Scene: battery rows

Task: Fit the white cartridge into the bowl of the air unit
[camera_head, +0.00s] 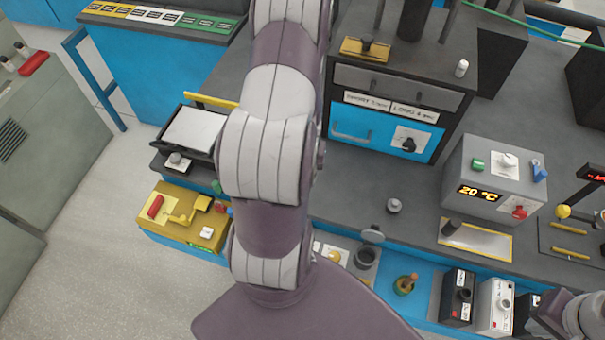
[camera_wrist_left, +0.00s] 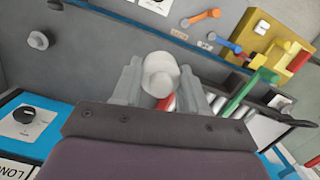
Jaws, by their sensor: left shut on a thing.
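In the left wrist view my left gripper (camera_wrist_left: 160,94) is shut on the white cartridge (camera_wrist_left: 161,70), a pale rounded cylinder between its two grey fingers. A bit of red shows just below the cartridge. In the head view my left arm crosses the middle and hides this gripper and the cartridge. A dark round cup (camera_head: 366,258) with a grey disc (camera_head: 372,235) beside it stands at the front of the bench; I cannot tell whether it is the air unit's bowl. Part of my right gripper (camera_head: 562,316) shows at the lower right corner; its finger opening is unclear.
A yellow unit (camera_head: 185,217) with a red handle sits left of my arm. A small grey knob (camera_head: 393,205) stands on the bench. Several boxes, including a white one (camera_head: 495,306), stand at front right. A grey temperature box (camera_head: 494,176) stands behind. Coloured levers (camera_wrist_left: 200,17) show in the wrist view.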

